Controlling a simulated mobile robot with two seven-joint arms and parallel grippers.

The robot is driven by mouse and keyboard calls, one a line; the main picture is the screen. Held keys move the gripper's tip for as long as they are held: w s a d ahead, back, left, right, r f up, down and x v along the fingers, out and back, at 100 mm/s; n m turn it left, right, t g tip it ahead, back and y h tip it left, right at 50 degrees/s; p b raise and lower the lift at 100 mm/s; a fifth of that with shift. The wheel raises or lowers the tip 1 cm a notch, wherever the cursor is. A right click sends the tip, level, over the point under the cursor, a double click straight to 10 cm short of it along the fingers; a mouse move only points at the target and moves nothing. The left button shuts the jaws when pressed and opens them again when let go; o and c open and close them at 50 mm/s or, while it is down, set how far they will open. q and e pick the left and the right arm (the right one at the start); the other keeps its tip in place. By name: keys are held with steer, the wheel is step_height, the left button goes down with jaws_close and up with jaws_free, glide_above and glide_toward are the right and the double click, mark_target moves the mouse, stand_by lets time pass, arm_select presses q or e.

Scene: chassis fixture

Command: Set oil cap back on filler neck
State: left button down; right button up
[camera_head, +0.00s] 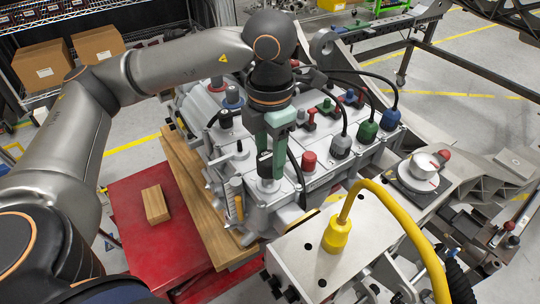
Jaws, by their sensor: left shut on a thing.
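My left gripper (272,160) points down over the near part of the grey engine-like chassis block (318,172). Its green fingers are closed around a dark cap-like piece, which I take to be the oil cap (265,165). The fingers hide part of it. A short round grey fitting, likely the filler neck (268,185), shows directly below. I cannot tell whether the cap touches it or hangs just above. My right gripper is not in view.
A red cap (309,161) stands close to the right of the gripper. Coloured connectors with black cables (368,131) stand farther right. A thick yellow cable plug (337,234) rises in front. A wooden block (155,204) lies on the red cart (125,215) at left.

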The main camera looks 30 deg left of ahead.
arm_select(q)
steer(key=shift+f, duration=0.1)
stand_by(0.3)
steer(key=shift+f+b, duration=1.05)
steer(key=shift+f, duration=0.05)
steer(key=shift+f+b, duration=0.5)
steer(key=shift+c, duration=1.2)
jaws_free()
steer(key=shift+r, duration=0.1)
steer(key=shift+r+p, duration=2.2)
steer(key=shift+r, duration=0.85)
steer(key=shift+f, duration=0.1)
